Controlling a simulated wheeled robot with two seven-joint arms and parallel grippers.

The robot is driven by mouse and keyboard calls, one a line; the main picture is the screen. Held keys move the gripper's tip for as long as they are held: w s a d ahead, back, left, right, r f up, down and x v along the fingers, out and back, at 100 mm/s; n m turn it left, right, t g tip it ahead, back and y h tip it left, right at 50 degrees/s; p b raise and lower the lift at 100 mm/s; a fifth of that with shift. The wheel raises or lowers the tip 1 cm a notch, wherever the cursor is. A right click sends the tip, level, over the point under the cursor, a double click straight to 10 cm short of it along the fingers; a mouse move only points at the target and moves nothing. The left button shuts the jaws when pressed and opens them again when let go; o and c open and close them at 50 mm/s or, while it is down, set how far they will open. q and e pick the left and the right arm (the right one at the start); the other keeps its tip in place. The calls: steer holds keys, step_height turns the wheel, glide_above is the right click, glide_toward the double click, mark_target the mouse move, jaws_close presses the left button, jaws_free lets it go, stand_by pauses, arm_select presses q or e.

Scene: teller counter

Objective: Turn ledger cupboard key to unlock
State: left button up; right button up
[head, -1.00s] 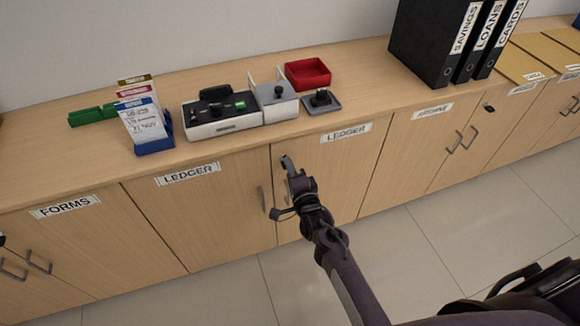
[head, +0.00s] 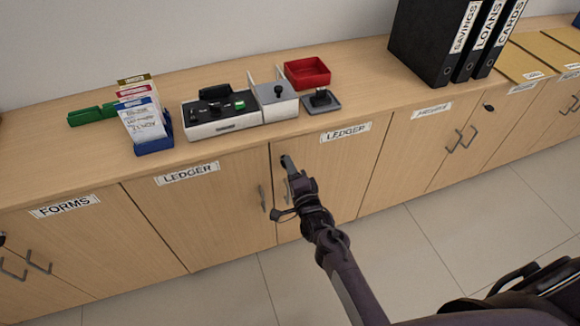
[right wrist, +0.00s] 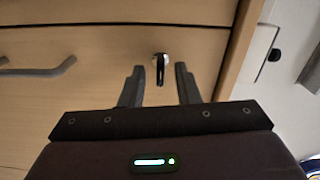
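The ledger cupboard (head: 350,175) has two closed doors with LEDGER labels. Its key (right wrist: 160,68) stands in a round silver lock near the upper edge of a door, with its dark bow upright in the right wrist view. My right gripper (right wrist: 159,78) is open, with one finger on each side of the key and a visible gap to both. In the head view my right gripper (head: 287,163) is at the upper left of the right ledger door and hides the key. My left gripper is not in view.
A door handle (right wrist: 40,70) is left of the key in the right wrist view. On the counter above are a card holder (head: 150,130), a black-and-white device (head: 222,118), a red tray (head: 308,72) and black binders (head: 435,40). The floor in front is clear.

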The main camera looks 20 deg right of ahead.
steer(key=s, duration=0.7)
steer(key=shift+s+d+p, duration=0.15)
steer(key=shift+s+p, duration=0.05)
steer(key=shift+p, duration=0.1)
